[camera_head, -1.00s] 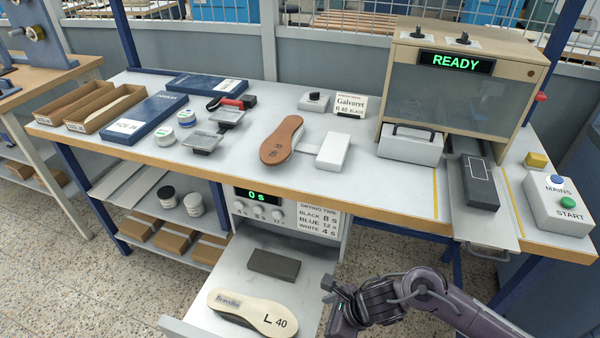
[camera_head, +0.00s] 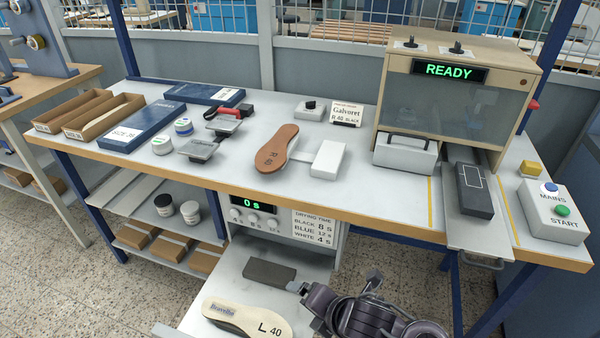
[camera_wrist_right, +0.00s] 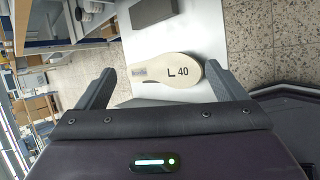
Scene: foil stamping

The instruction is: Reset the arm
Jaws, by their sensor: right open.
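My right gripper (camera_head: 337,283) is at the bottom of the head view, beside and above the right side of the pulled-out drawer (camera_head: 232,262). Its jaws are open and empty. In the right wrist view my right gripper (camera_wrist_right: 160,72) shows both fingers spread apart. The cream insole marked L 40 (camera_head: 240,320) lies in the drawer. In the right wrist view this insole (camera_wrist_right: 150,74) shows beyond the gap between the fingers, not gripped. My left gripper is in neither view.
A dark grey block (camera_head: 270,270) lies in the drawer behind the insole. The table (camera_head: 380,208) above carries a brown R 40 insole (camera_head: 277,148), a white block (camera_head: 327,158), blue boxes, jars and the stamping machine (camera_head: 455,95), reading READY. Floor shows right of the drawer.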

